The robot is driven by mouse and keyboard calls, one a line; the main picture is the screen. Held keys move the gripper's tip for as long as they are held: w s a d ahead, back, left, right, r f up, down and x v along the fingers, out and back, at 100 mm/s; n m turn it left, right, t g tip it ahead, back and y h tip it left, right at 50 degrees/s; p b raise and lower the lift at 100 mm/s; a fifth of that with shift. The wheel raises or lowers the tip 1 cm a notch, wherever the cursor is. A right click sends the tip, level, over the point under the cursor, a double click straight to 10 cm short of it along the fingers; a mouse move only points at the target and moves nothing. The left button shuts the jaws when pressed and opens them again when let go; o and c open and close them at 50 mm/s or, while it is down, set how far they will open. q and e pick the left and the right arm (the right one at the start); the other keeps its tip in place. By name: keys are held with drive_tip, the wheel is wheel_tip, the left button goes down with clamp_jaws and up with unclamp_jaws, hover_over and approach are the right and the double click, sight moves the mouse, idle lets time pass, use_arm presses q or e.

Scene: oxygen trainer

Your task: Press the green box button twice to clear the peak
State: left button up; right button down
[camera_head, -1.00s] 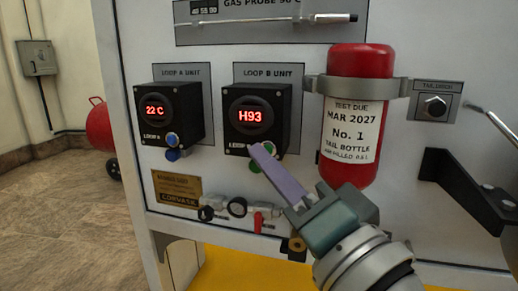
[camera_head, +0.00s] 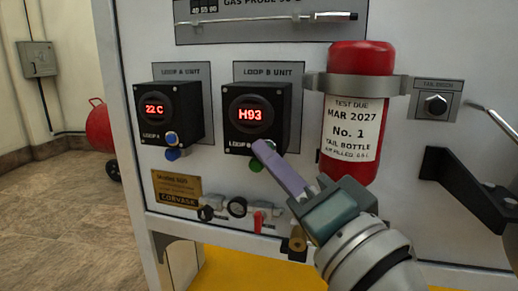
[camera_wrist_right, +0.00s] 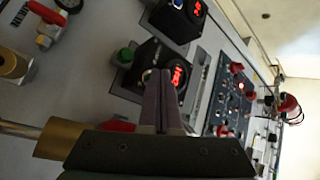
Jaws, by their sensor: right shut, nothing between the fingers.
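The Loop B unit (camera_head: 278,95) is a black box on the white panel, its round red display (camera_head: 250,114) reading H93. My right gripper (camera_head: 263,147) is shut and empty, its purple fingers at the box's lower right front corner. The fingertips cover the spot where a box button would sit; I cannot tell whether they touch it. A green knob (camera_head: 256,166) shows just below the box, partly behind the fingers. The right wrist view also shows a green knob (camera_wrist_right: 124,56), beside the fingertips (camera_wrist_right: 157,77). My left gripper is not in view.
The Loop A unit (camera_head: 190,110) reads 22 C, with a blue button (camera_head: 172,138) and a blue knob (camera_head: 172,154) below. A red bottle (camera_head: 357,70) stands close right of the fingers. Small valves (camera_head: 259,220) sit below. A black bracket (camera_head: 462,180) juts out at right.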

drive_tip(key=shift+w, duration=0.15)
idle(0.5)
drive_tip(key=shift+s+a+p, duration=0.2)
drive_tip(key=shift+s+p, duration=0.25)
drive_tip(key=shift+s, duration=0.3)
drive_tip(key=shift+r, duration=0.1)
drive_tip(key=s, duration=0.1)
drive_tip(key=s+a+p, duration=0.1)
drive_tip(key=s, duration=0.1)
drive_tip(key=s+p, duration=0.1)
drive_tip(key=shift+s+a, duration=0.25)
drive_tip(key=shift+s, duration=0.1)
